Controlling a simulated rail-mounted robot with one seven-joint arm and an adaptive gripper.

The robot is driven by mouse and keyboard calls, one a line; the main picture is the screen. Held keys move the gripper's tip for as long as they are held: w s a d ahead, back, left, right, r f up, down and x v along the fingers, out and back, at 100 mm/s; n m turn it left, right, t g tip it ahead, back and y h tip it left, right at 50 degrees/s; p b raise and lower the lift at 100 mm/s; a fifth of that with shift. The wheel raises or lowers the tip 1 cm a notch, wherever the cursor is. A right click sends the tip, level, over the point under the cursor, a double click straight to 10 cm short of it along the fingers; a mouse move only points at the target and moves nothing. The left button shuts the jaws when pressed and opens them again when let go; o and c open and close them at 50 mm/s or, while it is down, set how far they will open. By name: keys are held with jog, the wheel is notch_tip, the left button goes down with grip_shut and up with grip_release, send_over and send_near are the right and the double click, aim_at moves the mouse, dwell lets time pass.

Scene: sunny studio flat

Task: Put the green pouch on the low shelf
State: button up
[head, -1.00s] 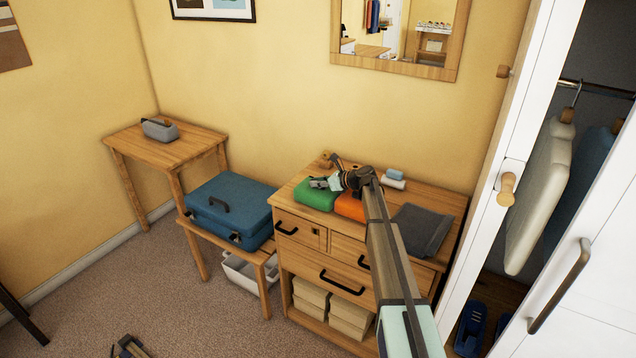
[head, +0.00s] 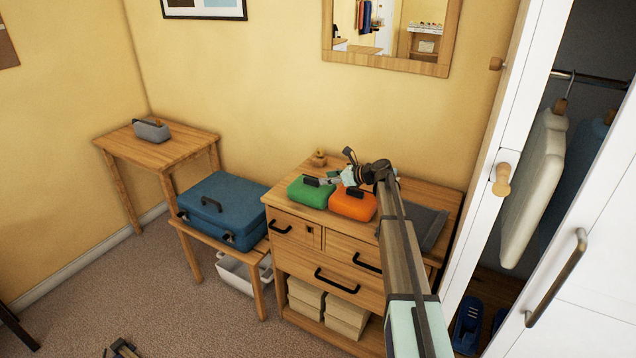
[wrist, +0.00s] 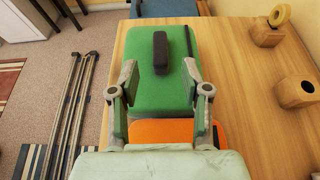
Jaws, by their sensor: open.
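The green pouch (head: 311,195) lies on top of the wooden dresser, at its left end, with a black handle on its upper face. In the wrist view the green pouch (wrist: 160,85) fills the middle, with its handle beyond the fingertips. My gripper (head: 329,181) is open and empty at the pouch's right side. In the wrist view its fingers (wrist: 159,76) are spread over the near part of the pouch; I cannot tell whether they touch it. The dresser's low shelf (head: 311,317) holds several pale boxes. A low wooden bench (head: 250,250) stands to the left.
An orange pouch (head: 352,204) lies right beside the green one, under my wrist. A dark folded cloth (head: 428,226) lies at the dresser's right. A blue suitcase (head: 222,208) covers most of the bench, with a white bin (head: 240,272) below. A tape dispenser (wrist: 274,24) stands behind.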

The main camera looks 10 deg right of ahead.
jog(key=shift+o, duration=0.5)
jog(key=shift+b+v, duration=0.3)
jog(key=shift+v, duration=1.7)
